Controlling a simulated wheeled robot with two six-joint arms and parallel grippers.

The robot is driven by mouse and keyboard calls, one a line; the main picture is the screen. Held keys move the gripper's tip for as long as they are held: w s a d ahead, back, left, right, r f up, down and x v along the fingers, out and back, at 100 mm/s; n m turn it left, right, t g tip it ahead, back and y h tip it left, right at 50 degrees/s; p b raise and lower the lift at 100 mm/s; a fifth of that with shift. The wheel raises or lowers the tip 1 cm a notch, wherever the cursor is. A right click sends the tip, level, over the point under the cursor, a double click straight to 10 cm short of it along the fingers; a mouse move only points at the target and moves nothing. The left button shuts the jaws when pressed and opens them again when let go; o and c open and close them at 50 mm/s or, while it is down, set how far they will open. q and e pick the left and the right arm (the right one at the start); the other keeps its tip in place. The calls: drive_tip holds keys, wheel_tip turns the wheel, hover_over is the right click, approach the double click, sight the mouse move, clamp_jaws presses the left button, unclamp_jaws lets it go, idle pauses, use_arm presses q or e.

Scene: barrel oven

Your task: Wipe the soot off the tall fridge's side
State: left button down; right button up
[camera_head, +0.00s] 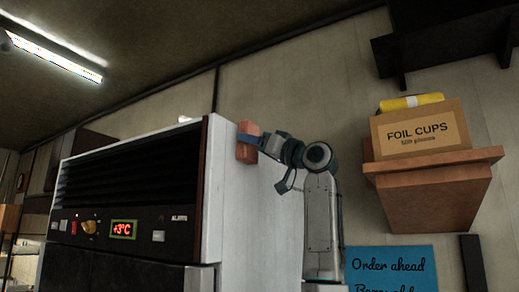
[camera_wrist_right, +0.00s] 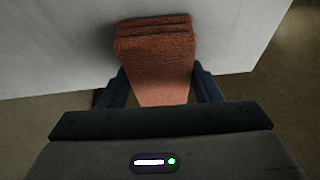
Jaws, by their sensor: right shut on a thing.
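The tall fridge (camera_head: 135,215) stands at the left of the head view, with a dark vent, a control panel and a +3°C display. Its pale right side (camera_head: 245,210) faces my right arm. My right gripper (camera_head: 258,143) is shut on a reddish-orange sponge-like block (camera_head: 246,153), held at the upper part of that side. In the right wrist view the layered block (camera_wrist_right: 155,60) sits between the two fingers (camera_wrist_right: 160,88), its far end against or very near the pale panel (camera_wrist_right: 60,50). No soot shows clearly on the visible part of the side. My left gripper is not in view.
A wooden wall shelf (camera_head: 435,165) at the right holds a FOIL CUPS box (camera_head: 420,130) with a yellow roll (camera_head: 411,102) on it. A blue sign (camera_head: 390,268) is below. A dark bracket (camera_head: 440,45) hangs at the upper right.

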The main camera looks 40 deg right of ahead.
drive_tip(key=shift+s+a+f+b, duration=0.1)
drive_tip(key=shift+s+a+b, duration=0.25)
drive_tip(key=shift+a, duration=0.55)
drive_tip(key=shift+s+a+r+b, duration=0.15)
drive_tip(key=shift+s+a, duration=0.25)
drive_tip(key=shift+a, duration=0.55)
drive_tip(key=shift+s+a+f+b, duration=0.15)
drive_tip(key=shift+s+a+b, duration=0.2)
drive_tip(key=shift+a, duration=0.55)
drive_tip(key=shift+s+a, duration=0.25)
drive_tip(key=shift+a, duration=0.25)
drive_tip(key=shift+s, duration=0.1)
drive_tip(key=shift+s+d+b, duration=0.3)
drive_tip(key=shift+s, duration=0.05)
drive_tip(key=s, duration=0.1)
drive_tip(key=s+d, duration=0.1)
drive_tip(key=s, duration=0.1)
drive_tip(key=s+b, duration=0.1)
drive_tip(key=shift+s+d, duration=0.2)
drive_tip(key=shift+d, duration=0.2)
